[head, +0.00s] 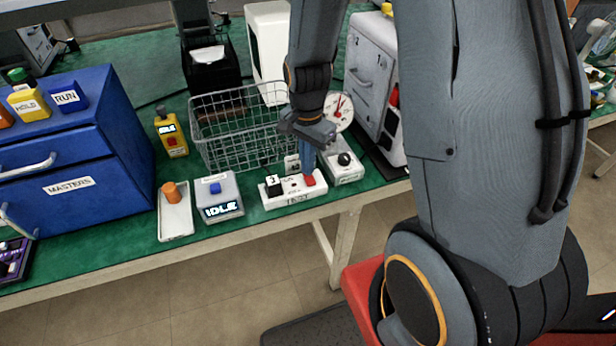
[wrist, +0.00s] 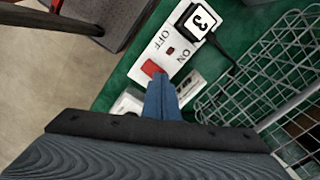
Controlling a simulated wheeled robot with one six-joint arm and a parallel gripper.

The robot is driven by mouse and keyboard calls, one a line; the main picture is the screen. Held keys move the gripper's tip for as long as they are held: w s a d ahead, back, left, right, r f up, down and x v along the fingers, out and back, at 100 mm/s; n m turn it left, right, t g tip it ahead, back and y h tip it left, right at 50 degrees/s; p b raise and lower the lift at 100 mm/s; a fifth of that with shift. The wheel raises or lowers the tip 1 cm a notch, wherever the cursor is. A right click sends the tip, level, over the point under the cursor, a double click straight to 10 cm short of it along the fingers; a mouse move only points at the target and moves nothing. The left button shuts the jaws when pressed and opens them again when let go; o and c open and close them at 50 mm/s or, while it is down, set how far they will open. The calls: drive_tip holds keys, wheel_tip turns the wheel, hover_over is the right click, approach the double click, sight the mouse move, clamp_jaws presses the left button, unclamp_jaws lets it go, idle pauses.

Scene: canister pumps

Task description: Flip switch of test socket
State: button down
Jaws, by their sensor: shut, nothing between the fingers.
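The test socket (head: 292,197) is a white strip labelled TEST at the front edge of the green bench. A black plug (head: 273,186) marked with a number sits in its left part. Its red switch (head: 310,181) is at the right end. The fingers partly cover the switch's edge.
A wire basket (head: 240,130) stands behind the socket. A grey box reading IDLE (head: 218,196) and a white tray (head: 175,218) with an orange-topped piece are left. The blue MASTERS cabinet (head: 75,150) is farther left.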

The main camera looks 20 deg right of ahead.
drive_tip(key=shift+f, duration=0.25)
wheel_tip(320, 180, up, 7)
drive_tip(key=p, duration=0.5)
drive_tip(key=shift+p, duration=0.4)
drive_tip(key=shift+r, duration=0.1)
idle(0.4)
drive_tip(key=s+r+n+t+b, duration=0.1)
drive_tip(key=s+r+n+b, duration=0.3)
drive_tip(key=s+n, duration=0.5)
wheel_tip(320, 180, up, 2)
drive_tip(key=n, duration=0.3)
drive_tip(key=shift+s+a+r, duration=0.15)
drive_tip(key=shift+s, duration=0.1)
drive_tip(key=shift+w, duration=0.1)
